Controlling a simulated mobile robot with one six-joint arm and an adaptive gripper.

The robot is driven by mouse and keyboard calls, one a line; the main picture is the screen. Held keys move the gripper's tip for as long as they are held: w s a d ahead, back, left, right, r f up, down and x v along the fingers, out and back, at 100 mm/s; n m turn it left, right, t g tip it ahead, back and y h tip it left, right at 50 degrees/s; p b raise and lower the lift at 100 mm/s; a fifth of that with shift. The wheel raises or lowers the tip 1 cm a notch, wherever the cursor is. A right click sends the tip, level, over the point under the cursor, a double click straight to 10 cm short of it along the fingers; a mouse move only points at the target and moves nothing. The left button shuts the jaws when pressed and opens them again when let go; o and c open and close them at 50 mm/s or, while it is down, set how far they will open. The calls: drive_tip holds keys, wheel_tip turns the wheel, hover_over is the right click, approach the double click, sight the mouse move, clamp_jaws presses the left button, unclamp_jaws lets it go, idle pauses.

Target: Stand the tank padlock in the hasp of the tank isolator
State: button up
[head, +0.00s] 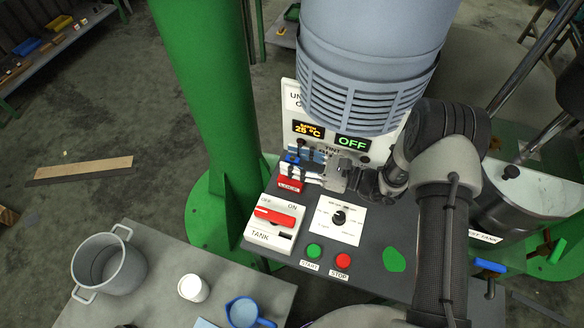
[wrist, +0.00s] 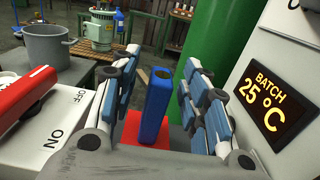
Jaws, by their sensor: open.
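The tank isolator (head: 262,236) is a white box labelled TANK, with a red lever (head: 274,216) and OFF and ON marks. A dark slot (head: 284,236) shows on its front part. Behind it on the panel stands the padlock (head: 290,183), a red body with white lettering and a blue upright post (wrist: 158,105) above it. My gripper (head: 301,168) is open, with one finger on each side of the blue post. In the wrist view gaps show between the post and both fingers.
A white display board (wrist: 295,45) stands close behind my gripper, below a large grey vessel (head: 370,50). A rotary knob (head: 338,217) and green START (head: 313,251) and red STOP (head: 343,260) buttons lie in front. A green column (head: 205,80) rises at the left.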

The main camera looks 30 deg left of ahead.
drive_tip(key=shift+a, duration=0.35)
drive_tip(key=shift+c, duration=0.2)
clamp_jaws()
